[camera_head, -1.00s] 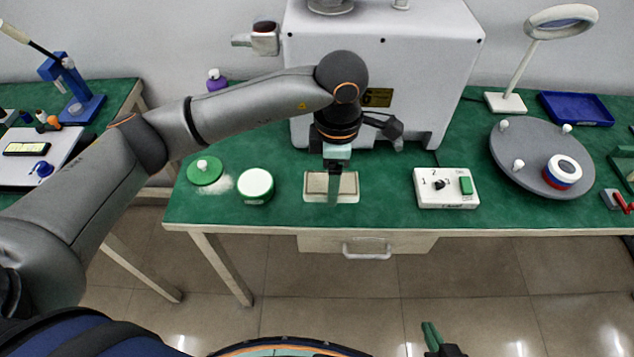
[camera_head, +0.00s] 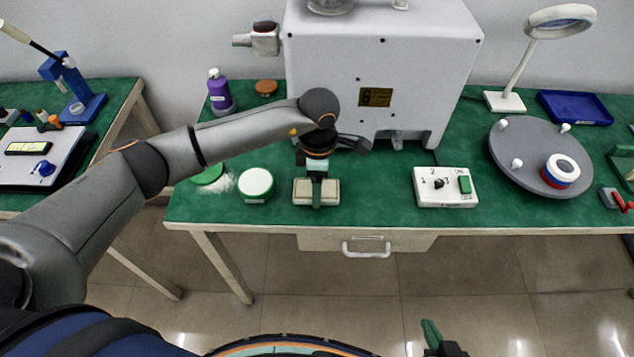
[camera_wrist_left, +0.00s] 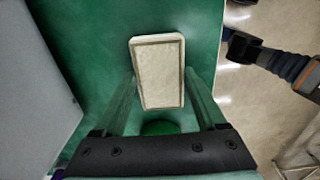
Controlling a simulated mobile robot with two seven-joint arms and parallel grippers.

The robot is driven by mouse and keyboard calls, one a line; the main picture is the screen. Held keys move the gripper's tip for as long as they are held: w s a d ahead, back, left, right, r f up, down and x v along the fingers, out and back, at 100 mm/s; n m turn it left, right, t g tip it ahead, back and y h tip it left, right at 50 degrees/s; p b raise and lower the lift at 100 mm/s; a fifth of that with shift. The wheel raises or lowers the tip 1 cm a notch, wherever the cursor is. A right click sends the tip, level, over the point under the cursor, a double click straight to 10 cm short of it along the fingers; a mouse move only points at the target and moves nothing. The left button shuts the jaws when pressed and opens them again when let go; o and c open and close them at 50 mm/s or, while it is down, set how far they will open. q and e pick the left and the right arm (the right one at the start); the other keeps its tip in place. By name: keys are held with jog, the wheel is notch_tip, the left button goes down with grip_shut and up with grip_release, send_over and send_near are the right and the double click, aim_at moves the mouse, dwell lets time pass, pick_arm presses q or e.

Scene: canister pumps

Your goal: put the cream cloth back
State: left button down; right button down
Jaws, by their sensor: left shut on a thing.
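The cream cloth (camera_head: 302,192) shows as a flat cream rectangle with a paler rim on the green table, left of the switch box. My left gripper (camera_head: 316,195) points down over it and covers its middle. In the left wrist view the cloth (camera_wrist_left: 160,60) lies between the two fingers of my left gripper (camera_wrist_left: 162,82), which is shut on it. Whether it is clear of the table is hard to tell. My right gripper (camera_head: 431,332) shows only its tip at the bottom edge, and its opening cannot be made out.
A white-topped green tub (camera_head: 256,184) stands close left of the cloth, beside a green lid (camera_head: 208,174) with white powder near it. A purple bottle (camera_head: 220,92) stands behind. The white machine (camera_head: 385,60) is behind the arm. A switch box (camera_head: 446,188) is right, with free table between.

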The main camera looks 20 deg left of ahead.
pick_arm(q)
grip_release()
notch_tip(320, 180, up, 12)
jog(key=shift+d, duration=0.15)
dwell(0.4)
